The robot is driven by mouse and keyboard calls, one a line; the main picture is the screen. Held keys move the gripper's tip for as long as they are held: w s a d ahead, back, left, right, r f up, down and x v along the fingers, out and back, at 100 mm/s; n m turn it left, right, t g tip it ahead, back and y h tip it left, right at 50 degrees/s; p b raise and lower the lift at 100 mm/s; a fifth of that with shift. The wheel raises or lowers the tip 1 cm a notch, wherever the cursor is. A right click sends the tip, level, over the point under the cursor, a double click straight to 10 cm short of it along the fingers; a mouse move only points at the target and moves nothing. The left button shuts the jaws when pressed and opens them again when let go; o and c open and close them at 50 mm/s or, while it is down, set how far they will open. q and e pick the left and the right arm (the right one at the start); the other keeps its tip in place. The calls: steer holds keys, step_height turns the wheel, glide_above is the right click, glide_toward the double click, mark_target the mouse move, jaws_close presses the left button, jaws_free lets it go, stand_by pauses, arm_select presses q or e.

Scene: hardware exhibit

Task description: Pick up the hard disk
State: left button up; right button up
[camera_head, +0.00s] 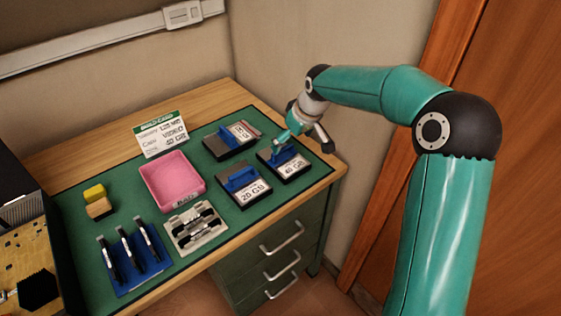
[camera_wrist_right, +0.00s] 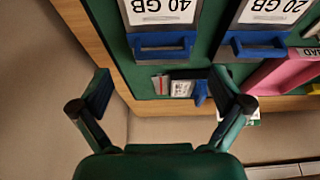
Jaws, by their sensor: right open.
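Three dark hard disks with blue handles and white labels lie on the green mat. The 40 GB disk (camera_head: 292,168) is at the right, near the desk's corner, and the 20 GB disk (camera_head: 247,192) is to its left. The third disk (camera_head: 228,144) lies behind them; its label is hard to read. My right gripper (camera_head: 304,141) is open and empty above the far side of the 40 GB disk. In the right wrist view, the open fingers (camera_wrist_right: 163,92) are apart from the 40 GB disk (camera_wrist_right: 160,15), which shows at the top edge. My left gripper is out of view.
A build card (camera_head: 161,134) with a last line like 40 GB stands at the back. A pink tray (camera_head: 171,182), a grey holder (camera_head: 196,228), a blue rack (camera_head: 140,277) and yellow blocks (camera_head: 96,200) share the mat. Walls stand close behind and right of the desk.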

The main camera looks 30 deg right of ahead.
mark_target(284, 149)
steer(key=shift+w+p+x, duration=0.15)
steer(key=shift+p+x, duration=0.05)
steer(key=shift+x, duration=1.5)
steer(key=shift+w+p+x, duration=0.1)
steer(key=shift+p+x, duration=0.1)
steer(key=shift+x, duration=1.5)
steer(key=shift+a+r, duration=0.1)
steer(key=shift+a, duration=0.05)
steer(key=c, duration=0.8)
steer(key=shift+o, duration=0.2)
steer(key=shift+w+r, duration=0.1)
